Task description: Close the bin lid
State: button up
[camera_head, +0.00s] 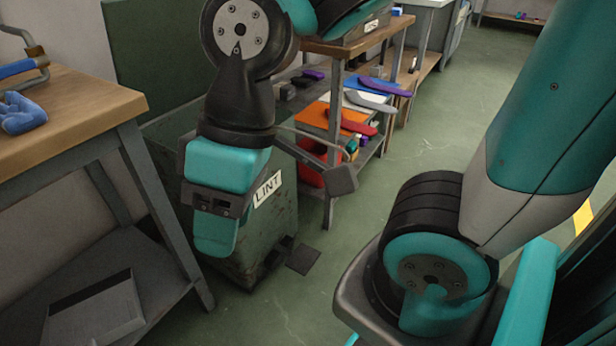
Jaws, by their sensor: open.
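The bin is a worn grey-green box (274,232) with a white LINT label, standing on the floor between the workbench and the shelf. Its lid appears to be the dark green panel (150,50) standing up at the back, so the bin looks open. My gripper (216,222) points down in front of the bin's near side, with teal and dark grey parts, and is open and empty. It hides part of the bin's front and opening. I cannot tell whether it touches the bin.
A wooden-topped workbench (70,105) with a blue clamp-like object (20,112) stands at left. A shelf unit (334,90) with coloured flat pieces and boxes stands behind the bin. My arm fills the right side. Green floor (425,120) is clear in the aisle.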

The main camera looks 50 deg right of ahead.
aim_at(157, 51)
jog(key=z, duration=0.5)
jog(key=k, duration=1.3)
jog(key=u, duration=0.75)
jog(key=i, duration=1.8)
jog(key=z, duration=0.95)
